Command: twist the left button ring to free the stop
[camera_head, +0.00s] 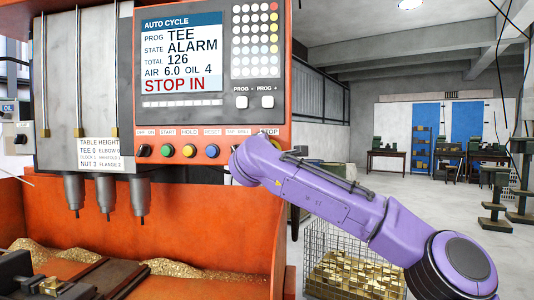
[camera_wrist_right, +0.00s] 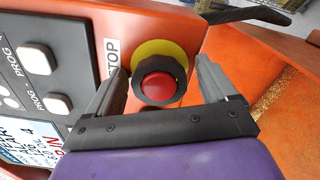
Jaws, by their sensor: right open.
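In the right wrist view, a red stop button (camera_wrist_right: 158,88) sits inside a black ring (camera_wrist_right: 144,68) on a yellow round plate (camera_wrist_right: 150,50), beside a STOP label (camera_wrist_right: 112,58). My right gripper (camera_wrist_right: 162,72) is open, with one finger on each side of the button and ring. I cannot tell whether the fingers touch the ring. In the head view my purple right arm reaches to the panel's lower right corner and hides the button. The screen (camera_head: 181,52) reads ALARM and STOP IN. My left gripper is not in view.
The orange panel carries a black knob (camera_head: 144,150), a green button (camera_head: 168,151), a yellow button (camera_head: 189,151) and a blue button (camera_head: 212,151) in a row. Drill spindles (camera_head: 108,195) hang at left over brass chips (camera_head: 190,268). A wire basket of brass parts (camera_head: 352,275) stands below my arm.

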